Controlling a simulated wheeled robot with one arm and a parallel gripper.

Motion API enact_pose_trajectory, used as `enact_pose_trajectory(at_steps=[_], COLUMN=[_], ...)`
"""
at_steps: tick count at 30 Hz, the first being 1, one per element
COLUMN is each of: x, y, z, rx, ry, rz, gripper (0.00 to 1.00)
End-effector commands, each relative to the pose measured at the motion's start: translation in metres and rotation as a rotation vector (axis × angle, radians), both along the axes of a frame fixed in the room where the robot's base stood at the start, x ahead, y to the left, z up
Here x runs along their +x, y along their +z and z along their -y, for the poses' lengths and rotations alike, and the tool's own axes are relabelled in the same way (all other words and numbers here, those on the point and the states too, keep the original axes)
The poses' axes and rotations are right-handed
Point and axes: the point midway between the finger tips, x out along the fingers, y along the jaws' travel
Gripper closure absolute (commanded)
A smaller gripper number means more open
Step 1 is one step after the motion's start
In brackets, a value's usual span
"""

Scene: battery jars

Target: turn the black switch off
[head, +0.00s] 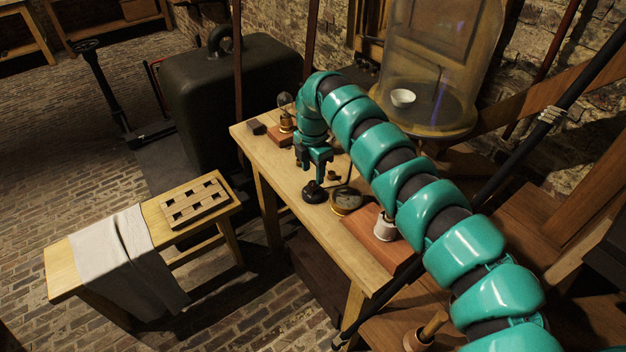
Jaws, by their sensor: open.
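A black round-based piece with a short upright knob (314,194), which looks like the black switch, stands on the wooden table (362,262) near its front edge. I cannot tell from here which position it is in. My gripper (315,178) is teal with dark fingers and points down from the end of my teal arm. It is open, directly over the black piece in the picture. Its fingers overlap the knob's top, and I cannot tell whether they touch it.
A brass-rimmed round instrument (346,201) sits close to the right. A white jar (385,228) stands on a reddish board. A small dark block (256,127) and a brass piece on a wooden base (282,136) are behind. A glass bell jar (437,50) stands at the back.

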Motion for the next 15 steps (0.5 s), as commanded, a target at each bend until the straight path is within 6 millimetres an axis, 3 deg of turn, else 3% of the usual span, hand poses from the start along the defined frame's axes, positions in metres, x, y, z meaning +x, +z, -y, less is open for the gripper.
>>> enact_pose_trajectory(at_steps=[6, 15], x=[0.002, 0.0], y=[0.05, 0.109], z=[0.0, 0.0], rx=[0.001, -0.002], ry=[-0.001, 0.0], rz=[0.009, 0.003], gripper=[0.52, 0.52])
